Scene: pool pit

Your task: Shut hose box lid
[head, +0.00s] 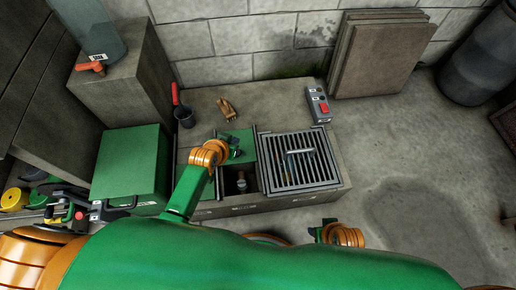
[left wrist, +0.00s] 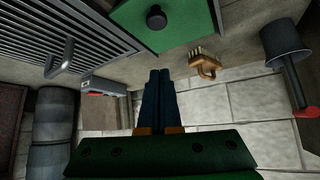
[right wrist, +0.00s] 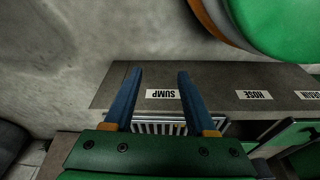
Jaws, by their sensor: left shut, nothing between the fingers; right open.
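The hose box sits in the middle of the low concrete bench, and its HOSE label (right wrist: 254,95) shows in the right wrist view. Its green lid (head: 248,141) covers the back part of the opening. The front is open and dark, with a small fitting (head: 241,184) inside. The lid's black knob (left wrist: 156,17) shows in the left wrist view. My left gripper (head: 236,152) is shut and empty over the lid area; its fingertips (left wrist: 157,72) appear apart from the knob. My right gripper (right wrist: 158,72) is open and empty in front of the bench, near the SUMP label.
A barred grate (head: 300,161) with a handle lies right of the opening. A green cabinet (head: 128,165) is at left. Floor at right is clear.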

